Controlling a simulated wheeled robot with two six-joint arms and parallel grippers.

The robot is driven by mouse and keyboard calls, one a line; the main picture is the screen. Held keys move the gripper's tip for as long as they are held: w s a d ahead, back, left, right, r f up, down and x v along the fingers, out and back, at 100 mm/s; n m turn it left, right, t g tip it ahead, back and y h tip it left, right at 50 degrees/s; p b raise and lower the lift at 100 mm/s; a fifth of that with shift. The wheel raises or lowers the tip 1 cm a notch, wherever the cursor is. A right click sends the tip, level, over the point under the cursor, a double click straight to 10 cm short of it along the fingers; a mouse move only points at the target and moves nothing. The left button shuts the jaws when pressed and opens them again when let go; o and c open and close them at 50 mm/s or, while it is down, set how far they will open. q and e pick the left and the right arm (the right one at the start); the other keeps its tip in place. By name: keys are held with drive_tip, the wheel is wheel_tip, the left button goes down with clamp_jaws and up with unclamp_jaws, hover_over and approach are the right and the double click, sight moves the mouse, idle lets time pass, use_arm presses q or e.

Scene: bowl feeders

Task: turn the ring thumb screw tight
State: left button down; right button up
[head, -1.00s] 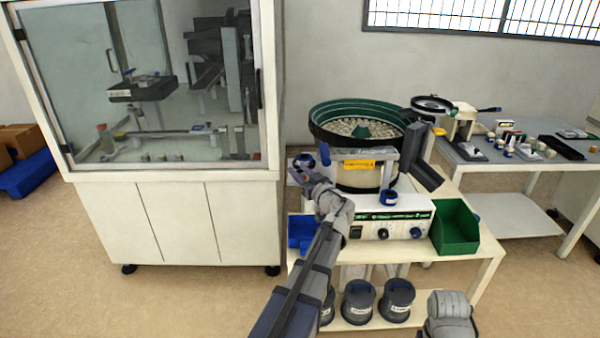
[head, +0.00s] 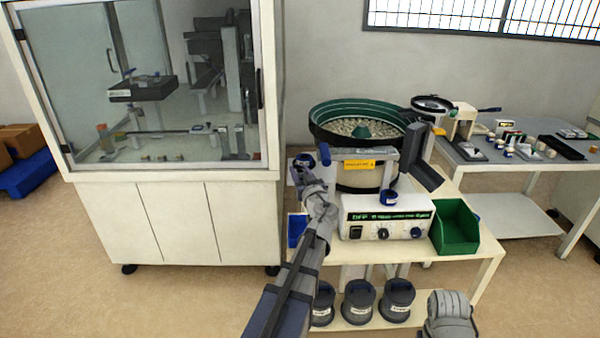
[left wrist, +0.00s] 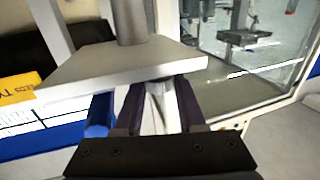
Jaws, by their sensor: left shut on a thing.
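My left gripper (head: 303,163) is at the left side of the bowl feeder (head: 362,130), beside a blue-topped upright part (head: 325,154). In the left wrist view its two dark fingers (left wrist: 159,108) are shut on a small pale metal piece (left wrist: 158,92), under a grey plate (left wrist: 125,68). This piece appears to be the ring thumb screw; its ring is mostly hidden by the fingers and plate. A grey post stands on the plate. A blue rod-like part (left wrist: 98,116) is just left of the fingers. Only a grey part of my right arm shows at the bottom of the head view.
The control box (head: 388,218) and a green bin (head: 455,228) sit at the front of the feeder table. A blue bin (head: 296,230) is partly behind my left arm. A glass-fronted cabinet (head: 165,110) stands close on the left. Several dark pots are on the lower shelf.

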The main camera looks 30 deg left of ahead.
use_arm(q)
drive_tip(key=m+t+h, duration=0.1)
drive_tip(key=m+h, duration=0.1)
drive_tip(key=m+t+h, duration=0.1)
drive_tip(key=t+h, duration=0.1)
drive_tip(key=shift+s+a+m+t+h, duration=0.1)
drive_tip(key=shift+s+m+t+h, duration=0.1)
drive_tip(key=shift+m+t+h, duration=0.15)
drive_tip(key=m+t+h, duration=0.1)
drive_tip(key=h, duration=0.1)
drive_tip(key=m+h, duration=0.2)
drive_tip(key=h, duration=0.1)
drive_tip(key=shift+w+m+t, duration=0.15)
drive_tip(key=shift+m+t, duration=0.1)
drive_tip(key=shift+t, duration=0.1)
drive_tip(key=m+h, duration=0.3)
drive_tip(key=h, duration=0.2)
drive_tip(key=shift+w, duration=0.1)
drive_tip(key=shift+m+h, duration=1)
drive_tip(key=shift+h, duration=0.45)
drive_tip(key=c, duration=0.5)
unclamp_jaws()
drive_tip(key=v, duration=0.8)
